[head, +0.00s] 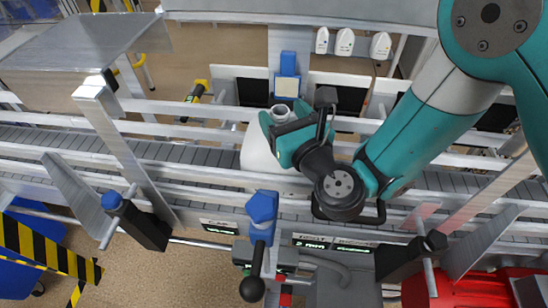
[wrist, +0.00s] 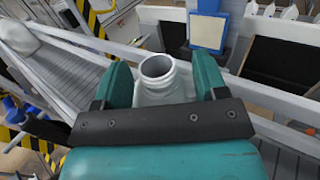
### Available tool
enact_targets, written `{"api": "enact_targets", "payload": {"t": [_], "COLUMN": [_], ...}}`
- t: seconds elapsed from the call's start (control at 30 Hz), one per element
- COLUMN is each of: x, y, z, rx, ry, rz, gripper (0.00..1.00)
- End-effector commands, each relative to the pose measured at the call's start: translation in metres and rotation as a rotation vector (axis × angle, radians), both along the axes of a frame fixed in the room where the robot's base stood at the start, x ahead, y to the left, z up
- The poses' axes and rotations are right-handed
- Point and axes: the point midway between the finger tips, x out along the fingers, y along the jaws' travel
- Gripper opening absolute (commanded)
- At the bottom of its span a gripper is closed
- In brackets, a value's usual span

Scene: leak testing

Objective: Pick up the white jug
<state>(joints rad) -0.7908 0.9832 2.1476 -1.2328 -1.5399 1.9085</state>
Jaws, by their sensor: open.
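The white jug (head: 257,152) stands on the grey conveyor, mostly hidden in the head view behind my gripper (head: 275,132). Its open round neck shows just above the gripper in that view. In the wrist view the jug's neck (wrist: 157,72) and shoulder sit between the two teal fingers of my gripper (wrist: 160,82), one on each side. The jaws are open around the neck area. I cannot tell whether either finger touches the jug. The jug's lower body is hidden in the wrist view.
The conveyor (head: 120,150) has metal rails along both sides. A blue post with a pale square plate (head: 287,86) stands close behind the jug. A blue-topped post (head: 262,215) stands in front. Another whitish object (wrist: 15,42) lies on the conveyor at the wrist view's left.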

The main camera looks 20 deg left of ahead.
Motion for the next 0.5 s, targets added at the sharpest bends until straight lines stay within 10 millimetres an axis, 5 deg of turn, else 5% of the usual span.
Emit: {"api": "enact_targets", "payload": {"t": [0.07,0.27,0.5], "x": [-0.0007,-0.0009,-0.0009], "y": [0.0009,0.0009,0.0001], "z": [-0.0006,-0.0009,-0.0016], "rx": [0.000,-0.001,-0.002], "ry": [0.000,0.001,0.002], "rz": [0.002,0.003,0.002], "gripper": [0.61,0.18,0.15]}}
